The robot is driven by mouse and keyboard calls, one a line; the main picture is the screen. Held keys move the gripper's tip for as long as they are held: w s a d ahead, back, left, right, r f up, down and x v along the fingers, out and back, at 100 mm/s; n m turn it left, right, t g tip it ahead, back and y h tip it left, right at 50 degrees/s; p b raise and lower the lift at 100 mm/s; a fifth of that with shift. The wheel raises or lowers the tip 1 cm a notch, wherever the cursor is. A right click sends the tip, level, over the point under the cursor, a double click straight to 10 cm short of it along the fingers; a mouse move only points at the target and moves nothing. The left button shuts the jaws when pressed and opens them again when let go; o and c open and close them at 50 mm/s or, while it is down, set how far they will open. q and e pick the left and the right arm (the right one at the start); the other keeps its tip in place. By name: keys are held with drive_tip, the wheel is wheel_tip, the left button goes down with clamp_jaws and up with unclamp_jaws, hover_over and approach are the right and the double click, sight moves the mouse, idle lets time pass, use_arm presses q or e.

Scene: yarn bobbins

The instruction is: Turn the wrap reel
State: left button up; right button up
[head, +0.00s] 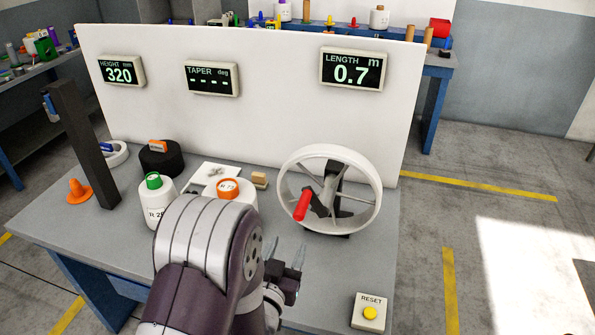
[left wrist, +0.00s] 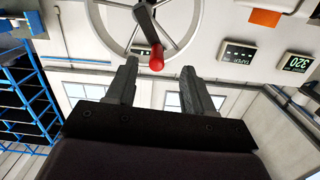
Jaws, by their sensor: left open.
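The wrap reel (head: 369,207) is a white spoked wheel on a dark stand at the right of the table. Its red crank handle (head: 303,206) sticks out at the wheel's lower left. My left gripper (head: 284,256) is open and empty, in front of and below the handle, a little to its left. In the left wrist view the two fingers (left wrist: 160,82) stand apart, with the red handle (left wrist: 156,58) showing between and beyond their tips and part of the reel (left wrist: 197,15) behind. I see no contact with the handle. My right gripper is not in view.
The length display (head: 353,70) reads 0.7 m on the white back panel (head: 270,65). A reset button box (head: 369,312) sits at the front right. A dark post (head: 85,145) stands at left.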

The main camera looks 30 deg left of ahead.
sight(303, 206)
use_arm(q)
drive_tip(key=shift+n+t+y, duration=0.3)
drive_tip(key=shift+n, duration=0.5)
drive_tip(key=x, duration=0.3)
drive_tip(key=r+p+x, duration=0.1)
drive_tip(key=x, duration=0.3)
drive_tip(key=p+x, duration=0.1)
drive_tip(key=x, duration=0.2)
drive_tip(key=shift+w+r, duration=0.25)
drive_tip(key=shift+r, duration=0.1)
drive_tip(key=shift+w+r, duration=0.15)
drive_tip(key=shift+w, duration=0.35)
drive_tip(key=shift+w+a, duration=0.1)
drive_tip(key=shift+w, duration=0.15)
clamp_jaws()
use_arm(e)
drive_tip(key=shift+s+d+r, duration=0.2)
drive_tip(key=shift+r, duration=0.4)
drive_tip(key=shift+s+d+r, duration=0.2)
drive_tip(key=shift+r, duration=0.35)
